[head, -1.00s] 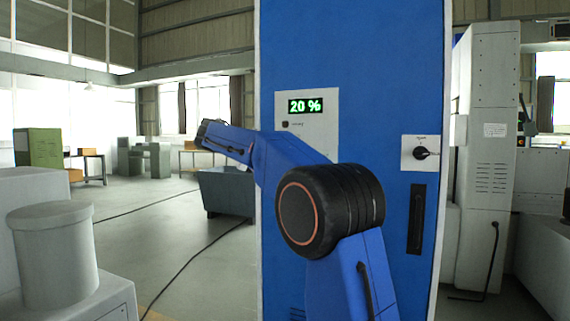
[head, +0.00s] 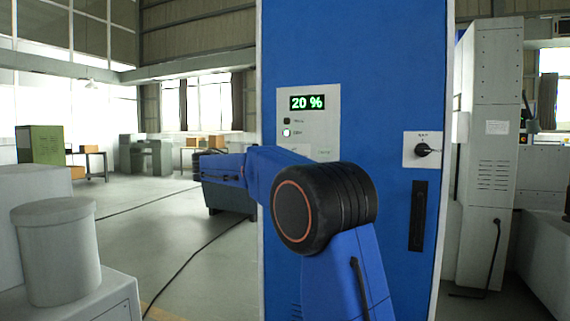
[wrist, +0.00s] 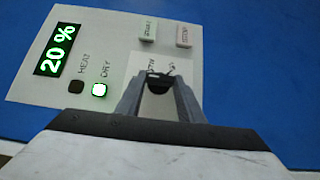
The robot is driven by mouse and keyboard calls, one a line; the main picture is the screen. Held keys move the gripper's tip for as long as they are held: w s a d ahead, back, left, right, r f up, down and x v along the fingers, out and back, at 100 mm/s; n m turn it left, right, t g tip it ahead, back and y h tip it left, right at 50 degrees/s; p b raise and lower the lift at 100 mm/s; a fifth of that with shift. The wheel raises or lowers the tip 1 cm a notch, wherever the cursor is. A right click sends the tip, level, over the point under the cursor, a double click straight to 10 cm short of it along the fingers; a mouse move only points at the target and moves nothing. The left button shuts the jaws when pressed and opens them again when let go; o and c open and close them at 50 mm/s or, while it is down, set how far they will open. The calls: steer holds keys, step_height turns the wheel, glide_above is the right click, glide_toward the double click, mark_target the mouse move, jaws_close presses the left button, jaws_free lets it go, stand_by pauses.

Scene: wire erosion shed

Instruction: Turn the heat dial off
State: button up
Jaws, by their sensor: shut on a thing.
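In the wrist view my gripper (wrist: 158,92) is shut on a small dark dial (wrist: 159,84) at the lower part of a pale control panel (wrist: 112,55). The dial's label is tilted and hard to read, and the fingers hide part of it. On the panel, a green display (wrist: 57,49) reads 20 %. The HEAT lamp (wrist: 76,87) is dark and the DRY lamp (wrist: 99,90) is lit white. In the head view the panel (head: 322,120) shows on the blue cabinet, but my arm hides the held dial and my gripper.
A black rotary switch (head: 423,150) and a black handle (head: 417,216) are on the blue cabinet (head: 385,100). A grey drum (head: 60,255) stands at the left.

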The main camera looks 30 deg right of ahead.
stand_by(0.3)
steer(key=o, duration=1.1)
steer(key=shift+c, duration=0.2)
steer(key=w+a, duration=0.1)
steer(key=a, duration=1.1)
steer(key=shift+w+f, duration=0.15)
steer(key=shift+w, duration=0.1)
